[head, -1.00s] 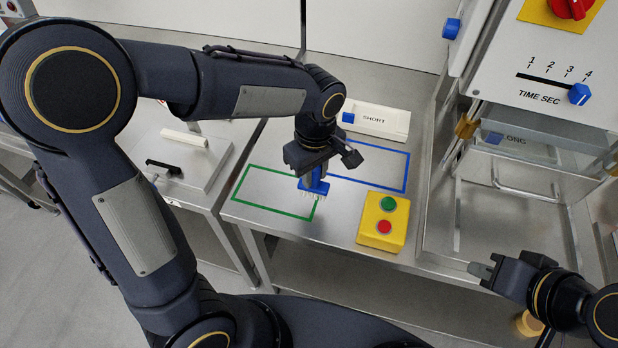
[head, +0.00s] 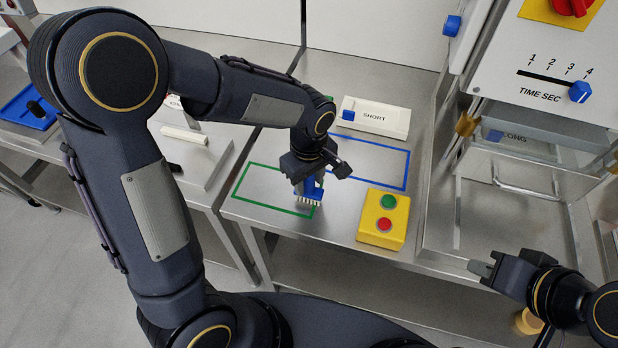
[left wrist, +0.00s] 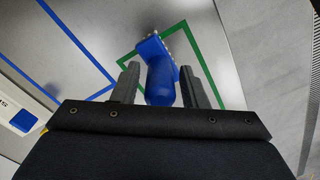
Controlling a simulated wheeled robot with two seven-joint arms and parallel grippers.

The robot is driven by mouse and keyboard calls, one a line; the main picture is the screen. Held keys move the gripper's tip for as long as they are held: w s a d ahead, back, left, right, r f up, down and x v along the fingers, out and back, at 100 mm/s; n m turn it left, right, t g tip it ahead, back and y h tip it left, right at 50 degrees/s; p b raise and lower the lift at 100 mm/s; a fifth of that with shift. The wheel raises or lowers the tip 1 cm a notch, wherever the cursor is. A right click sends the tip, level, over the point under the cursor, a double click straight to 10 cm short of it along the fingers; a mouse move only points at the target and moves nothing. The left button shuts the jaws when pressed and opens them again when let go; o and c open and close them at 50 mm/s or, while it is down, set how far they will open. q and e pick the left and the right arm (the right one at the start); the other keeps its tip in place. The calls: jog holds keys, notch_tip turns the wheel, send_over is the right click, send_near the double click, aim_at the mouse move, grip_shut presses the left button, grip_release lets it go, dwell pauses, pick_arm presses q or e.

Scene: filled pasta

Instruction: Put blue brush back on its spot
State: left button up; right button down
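The blue brush (head: 312,193) is upright in my left gripper (head: 309,182), bristles down. It is over the front right part of the green outlined rectangle (head: 238,193), close to its front edge. I cannot tell whether the bristles touch the table. In the left wrist view, the brush handle (left wrist: 160,82) is between the two fingers (left wrist: 160,72), with the head beyond the fingertips by a green corner. The blue outlined rectangle (head: 407,172) is empty in its visible part. My right gripper (head: 482,268) is at the lower right, away from the brush; its finger gap is unclear.
A yellow box (head: 382,232) with green and red buttons stands right of the green rectangle. A white block marked SHORT (head: 385,118) lies behind the blue rectangle. A control panel (head: 530,60) and metal housing stand at the right. A blue tray (head: 22,108) is far left.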

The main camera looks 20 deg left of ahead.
pick_arm(q)
jog(key=shift+o, duration=0.5)
jog(key=shift+r, duration=0.15)
jog(key=shift+r, duration=0.2)
notch_tip(320, 180, up, 12)
jog(key=shift+f, duration=0.15)
jog(key=shift+s+a, duration=0.25)
jog(key=shift+a, duration=0.1)
jog(key=s+a+m+t+h, duration=0.2)
jog(key=s+a+m, duration=0.2)
jog(key=s, duration=0.4)
jog(key=s+a+f+m+t+h, duration=0.1)
jog(key=s+a+m+t, duration=0.2)
jog(key=s, duration=0.4)
jog(key=shift+s+a+m+t+h, duration=0.3)
jog(key=shift+s+a+m+h, duration=0.1)
jog(key=shift+a+m, duration=0.45)
jog(key=shift+d, duration=0.1)
dwell(0.3)
